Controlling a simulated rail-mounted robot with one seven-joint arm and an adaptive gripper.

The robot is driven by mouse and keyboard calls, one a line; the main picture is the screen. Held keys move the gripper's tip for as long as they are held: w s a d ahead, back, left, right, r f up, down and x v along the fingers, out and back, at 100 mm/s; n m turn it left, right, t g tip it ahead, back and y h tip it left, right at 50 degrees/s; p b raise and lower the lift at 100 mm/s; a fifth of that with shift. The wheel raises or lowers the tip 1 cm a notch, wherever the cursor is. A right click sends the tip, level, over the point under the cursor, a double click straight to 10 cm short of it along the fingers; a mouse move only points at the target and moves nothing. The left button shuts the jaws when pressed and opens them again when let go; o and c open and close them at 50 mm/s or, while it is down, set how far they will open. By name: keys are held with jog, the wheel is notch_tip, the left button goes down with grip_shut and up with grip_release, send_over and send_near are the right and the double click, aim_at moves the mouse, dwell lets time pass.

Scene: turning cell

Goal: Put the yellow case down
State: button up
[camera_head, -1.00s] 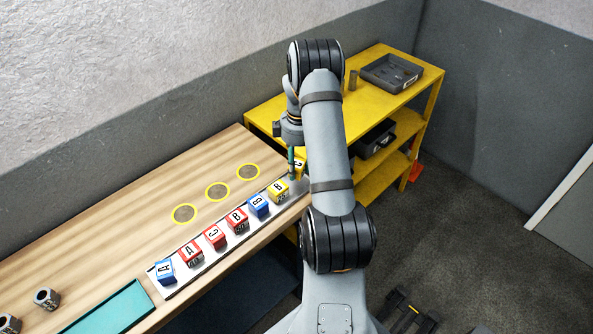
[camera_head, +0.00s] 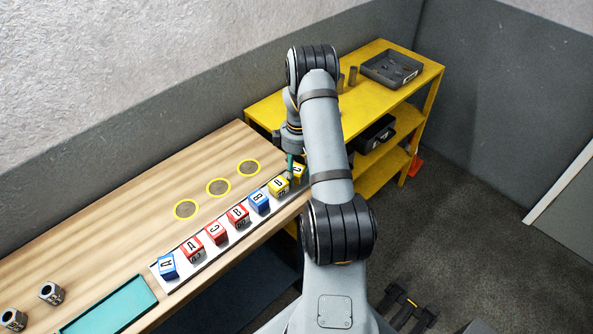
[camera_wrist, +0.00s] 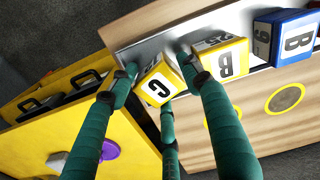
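The yellow case marked C (camera_wrist: 157,86) is between the teal fingers of my gripper (camera_wrist: 160,77) in the wrist view. It sits at the end of the pale rail, turned at an angle to the yellow case marked B (camera_wrist: 225,60) beside it. One finger reaches between these two cases. Whether the fingers press on the C case or stand slightly clear is not plain. In the head view the C case (camera_head: 299,172) shows partly behind my arm, at the right end of the row, and my gripper (camera_head: 290,174) is low over it. Its underside is hidden.
Blue and red lettered cases (camera_head: 238,216) line the rail. Three yellow-ringed spots (camera_head: 218,188) lie empty on the wooden bench. A teal tray (camera_head: 110,306) and hex parts (camera_head: 51,293) are at lower left. A yellow shelf (camera_head: 270,112) with a grey tray (camera_head: 392,68) stands behind.

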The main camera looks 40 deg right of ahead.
aim_at(297, 170)
notch_tip(297, 170, up, 12)
jog(key=b, duration=0.2)
jog(key=shift+s+r, duration=0.15)
dwell(0.4)
jog(key=shift+d, duration=0.1)
notch_tip(297, 170, down, 11)
jog(key=shift+f+p, duration=0.2)
jog(key=shift+p, duration=1.05)
jog(key=shift+w+f, duration=0.2)
jog(key=shift+f, duration=0.05)
notch_tip(297, 170, up, 3)
jog(key=shift+r+b, duration=0.1)
jog(key=shift+b, duration=0.9)
jog(key=shift+s+r, duration=0.2)
jog(key=shift+r, duration=0.25)
